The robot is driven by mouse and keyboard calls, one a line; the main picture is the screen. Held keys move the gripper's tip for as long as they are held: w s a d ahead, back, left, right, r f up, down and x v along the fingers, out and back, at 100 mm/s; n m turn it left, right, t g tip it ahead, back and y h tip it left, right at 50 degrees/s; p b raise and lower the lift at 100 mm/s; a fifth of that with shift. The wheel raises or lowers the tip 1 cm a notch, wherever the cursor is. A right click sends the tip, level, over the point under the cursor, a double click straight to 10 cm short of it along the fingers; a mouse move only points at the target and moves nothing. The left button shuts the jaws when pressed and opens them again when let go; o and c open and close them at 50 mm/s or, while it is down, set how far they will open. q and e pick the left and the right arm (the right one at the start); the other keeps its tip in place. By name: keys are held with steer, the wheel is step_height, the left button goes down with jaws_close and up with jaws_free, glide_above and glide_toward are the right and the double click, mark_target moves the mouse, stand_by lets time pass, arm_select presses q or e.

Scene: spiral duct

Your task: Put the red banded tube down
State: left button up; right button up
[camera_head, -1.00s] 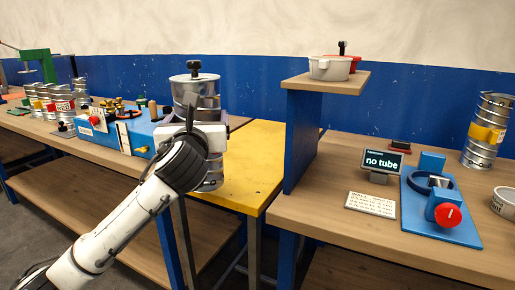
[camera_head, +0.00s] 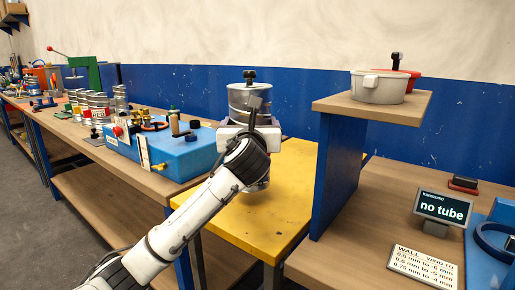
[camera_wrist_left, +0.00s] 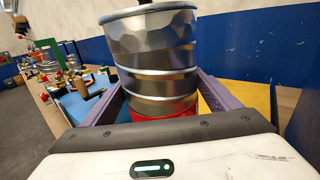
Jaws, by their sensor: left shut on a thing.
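The red banded tube (camera_head: 245,98) is a silvery spiral-ribbed metal cylinder, upright, with a black knob at its top. In the left wrist view its red band (camera_wrist_left: 163,113) shows low down between the purple fingers. My left gripper (camera_head: 250,132) is shut on the tube; in the left wrist view its fingers (camera_wrist_left: 160,100) lie on either side of it. The tube is in front of or over the yellow table (camera_head: 255,215). My arm and gripper hide much of its lower part, so I cannot tell whether it touches the table. My right gripper is not in view.
A blue machine (camera_head: 175,150) with brass fittings stands on the left bench. Several banded tubes (camera_head: 97,108) stand behind it. A raised shelf (camera_head: 350,106) on a blue panel (camera_head: 335,175) holds lidded pots (camera_head: 380,87). A display (camera_head: 442,207) reads "no tube". The yellow table's front is clear.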

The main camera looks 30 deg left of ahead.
arm_select(q)
step_height(320, 180, down, 4)
steer(key=shift+f+b, duration=0.1)
steer(key=shift+b, duration=0.3)
steer(key=o, duration=1.4)
steer(key=shift+f, duration=0.25)
steer(key=shift+c, duration=0.2)
steer(key=v, duration=1.2)
steer(key=shift+p, duration=0.4)
